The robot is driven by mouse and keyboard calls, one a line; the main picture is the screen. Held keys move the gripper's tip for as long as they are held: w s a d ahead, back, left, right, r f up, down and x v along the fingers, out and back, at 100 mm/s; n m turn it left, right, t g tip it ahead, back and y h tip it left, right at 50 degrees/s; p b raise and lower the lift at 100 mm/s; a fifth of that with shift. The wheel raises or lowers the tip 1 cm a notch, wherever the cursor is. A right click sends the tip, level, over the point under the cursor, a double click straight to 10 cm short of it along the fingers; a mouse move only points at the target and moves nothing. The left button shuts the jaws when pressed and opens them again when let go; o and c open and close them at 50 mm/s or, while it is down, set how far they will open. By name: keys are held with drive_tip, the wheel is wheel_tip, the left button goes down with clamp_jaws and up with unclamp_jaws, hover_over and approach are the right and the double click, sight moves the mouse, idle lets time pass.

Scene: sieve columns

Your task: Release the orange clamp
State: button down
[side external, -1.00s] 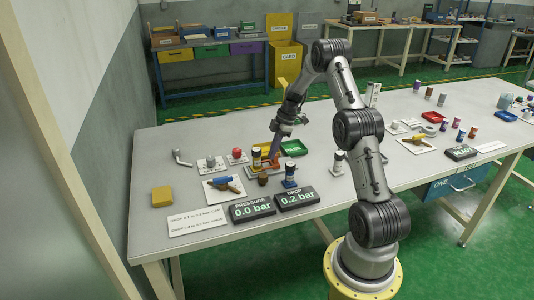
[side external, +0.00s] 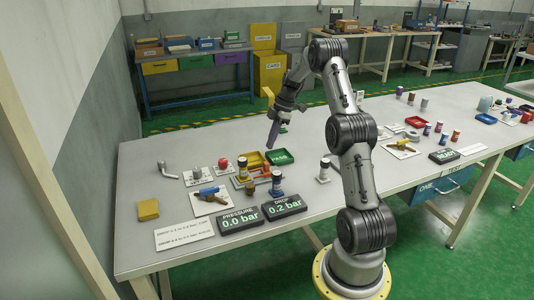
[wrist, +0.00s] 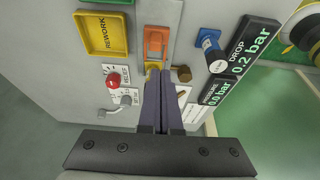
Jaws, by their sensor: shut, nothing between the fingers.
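The orange clamp (wrist: 156,42) shows in the wrist view as an orange piece just beyond my fingertips.
A yellow REWORK tray (side external: 250,159) and a green PASS tray (side external: 280,157) stand behind the clamp. A red knob (side external: 223,163) is to its left. PRESSURE (side external: 240,219) and DROP (side external: 284,207) displays stand in front.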

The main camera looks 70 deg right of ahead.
drive_tip(key=shift+v, duration=1.15)
